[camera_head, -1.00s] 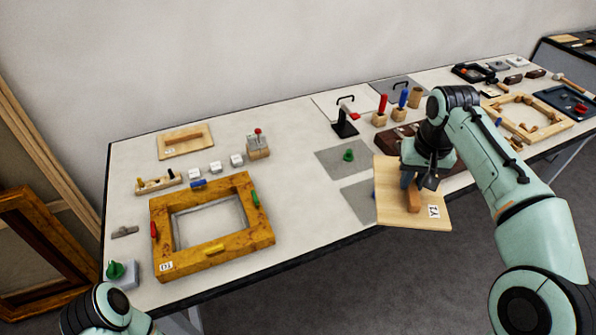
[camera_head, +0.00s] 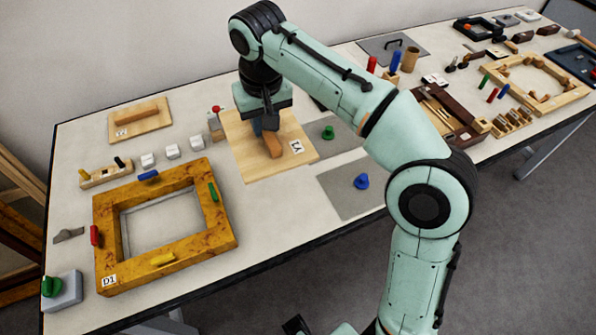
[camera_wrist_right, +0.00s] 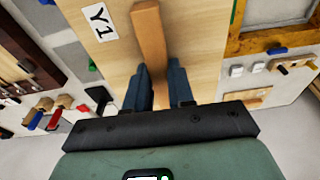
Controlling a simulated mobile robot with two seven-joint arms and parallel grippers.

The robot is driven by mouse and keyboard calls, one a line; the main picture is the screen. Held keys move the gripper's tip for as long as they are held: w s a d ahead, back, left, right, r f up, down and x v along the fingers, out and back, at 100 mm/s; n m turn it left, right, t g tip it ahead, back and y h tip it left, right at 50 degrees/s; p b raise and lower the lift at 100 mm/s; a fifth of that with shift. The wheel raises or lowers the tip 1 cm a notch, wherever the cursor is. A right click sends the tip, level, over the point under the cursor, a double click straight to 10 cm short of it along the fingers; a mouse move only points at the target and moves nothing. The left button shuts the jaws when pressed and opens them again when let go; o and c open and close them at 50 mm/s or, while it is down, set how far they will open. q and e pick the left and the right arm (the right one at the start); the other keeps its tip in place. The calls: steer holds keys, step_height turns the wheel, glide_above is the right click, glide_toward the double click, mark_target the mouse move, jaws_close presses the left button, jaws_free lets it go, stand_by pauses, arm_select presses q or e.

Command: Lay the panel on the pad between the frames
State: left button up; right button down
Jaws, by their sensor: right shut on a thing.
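The panel (camera_head: 240,150) is a light wooden board with a brown bar handle (camera_head: 274,147) and a label reading Y1. My right gripper (camera_head: 266,128) is shut on the handle; in the right wrist view its dark fingers (camera_wrist_right: 160,85) straddle the bar. The panel is over the table's middle, right of the yellow frame (camera_head: 108,222); its height is hard to tell. The panel overlaps the green-knob pad's left part in view. A pale wooden frame (camera_head: 567,99) lies far right. My left gripper is not in view.
A second board with a handle (camera_head: 117,127) lies back left. Several white blocks (camera_head: 172,151) and a peg strip (camera_head: 107,174) sit behind the yellow frame. A small block with a red-tipped post (camera_head: 214,124) stands close to the panel's left edge. Tools crowd the right.

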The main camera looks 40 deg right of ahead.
steer(key=f+b, duration=0.1)
steer(key=f, duration=0.4)
steer(key=f+b, duration=0.1)
steer(key=f, duration=0.4)
steer(key=a+f+b, duration=0.1)
steer(key=f+b, duration=0.1)
steer(key=f, duration=0.2)
steer(key=shift+w+f, duration=0.2)
steer(key=shift+f, duration=0.2)
steer(key=shift+f+b, duration=0.55)
steer(key=shift+f, duration=1.95)
steer(key=shift+f, duration=0.15)
steer(key=c, duration=1)
jaws_free()
steer(key=r, duration=0.4)
steer(key=s+r+p, duration=0.1)
steer(key=r, duration=0.3)
steer(key=r+p, duration=0.1)
steer(key=r, duration=0.3)
steer(key=shift+s+a+r, duration=0.15)
steer(key=shift+s, duration=0.2)
